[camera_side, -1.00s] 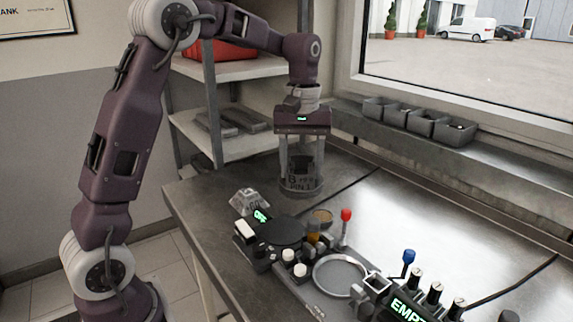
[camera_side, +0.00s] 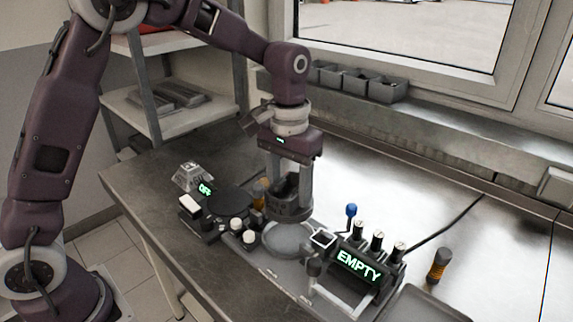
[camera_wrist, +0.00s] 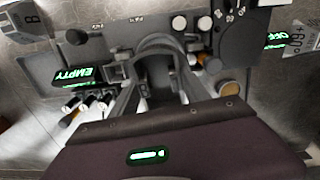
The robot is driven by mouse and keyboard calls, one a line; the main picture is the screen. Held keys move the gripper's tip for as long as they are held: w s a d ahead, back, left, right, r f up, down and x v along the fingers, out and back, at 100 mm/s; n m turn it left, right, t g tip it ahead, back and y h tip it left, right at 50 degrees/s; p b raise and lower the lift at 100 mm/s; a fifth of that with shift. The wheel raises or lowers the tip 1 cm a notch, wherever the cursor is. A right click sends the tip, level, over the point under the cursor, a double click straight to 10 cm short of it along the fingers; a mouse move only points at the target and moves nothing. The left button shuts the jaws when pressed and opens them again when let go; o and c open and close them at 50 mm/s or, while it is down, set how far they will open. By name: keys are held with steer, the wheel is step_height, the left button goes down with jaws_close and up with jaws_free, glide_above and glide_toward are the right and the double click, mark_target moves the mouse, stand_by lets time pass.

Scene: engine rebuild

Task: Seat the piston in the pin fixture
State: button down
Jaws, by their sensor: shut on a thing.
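My gripper (camera_side: 289,196) is shut on the piston (camera_side: 289,208), a dark grey cylinder held upright between the two fingers. In the side view the piston is over the round metal seat (camera_side: 289,240) of the pin fixture; I cannot tell whether it touches. The fixture's screen (camera_side: 358,265) reads EMPTY in green. In the wrist view the piston (camera_wrist: 160,55) shows as a dark curved rim between my fingers (camera_wrist: 160,85), and the screen (camera_wrist: 75,75) is at left. The seat is largely hidden beneath the piston there.
A dark round plate (camera_side: 231,200) with an OFF display (camera_side: 206,189) is left of the fixture. The back right bench is clear.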

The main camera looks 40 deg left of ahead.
steer(key=shift+f, duration=3.4)
steer(key=shift+f, duration=0.95)
steer(key=shift+c, duration=0.2)
jaws_free()
steer(key=shift+r, duration=3.1)
